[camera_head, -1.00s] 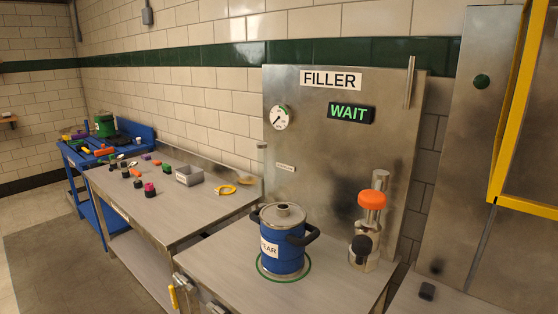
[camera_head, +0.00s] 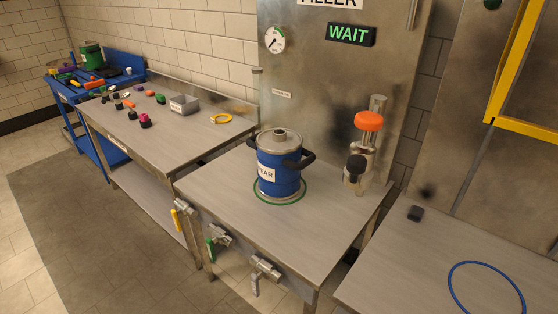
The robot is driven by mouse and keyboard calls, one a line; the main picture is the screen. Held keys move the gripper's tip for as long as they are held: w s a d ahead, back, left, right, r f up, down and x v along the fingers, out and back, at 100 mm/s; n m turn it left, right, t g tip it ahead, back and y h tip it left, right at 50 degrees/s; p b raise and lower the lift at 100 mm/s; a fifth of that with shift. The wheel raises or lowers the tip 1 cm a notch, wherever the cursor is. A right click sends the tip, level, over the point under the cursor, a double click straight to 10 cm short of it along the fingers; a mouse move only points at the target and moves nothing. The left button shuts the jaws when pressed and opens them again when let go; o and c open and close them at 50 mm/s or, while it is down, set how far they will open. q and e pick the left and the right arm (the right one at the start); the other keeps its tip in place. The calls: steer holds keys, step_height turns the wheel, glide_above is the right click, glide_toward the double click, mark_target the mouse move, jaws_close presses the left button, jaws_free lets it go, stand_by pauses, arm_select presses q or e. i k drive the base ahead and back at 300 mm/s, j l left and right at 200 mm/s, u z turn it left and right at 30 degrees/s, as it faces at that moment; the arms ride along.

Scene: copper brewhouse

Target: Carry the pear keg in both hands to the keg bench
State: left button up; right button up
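The pear keg (camera_head: 279,172) is a blue cylinder with a steel lid, black side handles and a white label of which "EAR" can be read. It stands upright inside a green ring (camera_head: 280,198) on the steel filler table (camera_head: 230,201), in front of the filler panel (camera_head: 325,90) with a lit "WAIT" sign (camera_head: 351,34). Neither of my grippers is in view. No surface in view is clearly marked as the keg bench.
Valves (camera_head: 220,238) with handles stick out from the filler table's front edge. An orange-topped fitting (camera_head: 367,140) stands right of the keg. A steel bench at right carries a blue ring (camera_head: 486,288). A left table (camera_head: 175,142) holds small parts and a grey bin (camera_head: 184,104).

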mark_target(176, 136)
steer(key=i+j+z, duration=0.15)
steer(key=z, duration=0.35)
steer(key=i+j+z, duration=0.15)
steer(key=j+z, duration=0.3)
steer(key=l, duration=0.1)
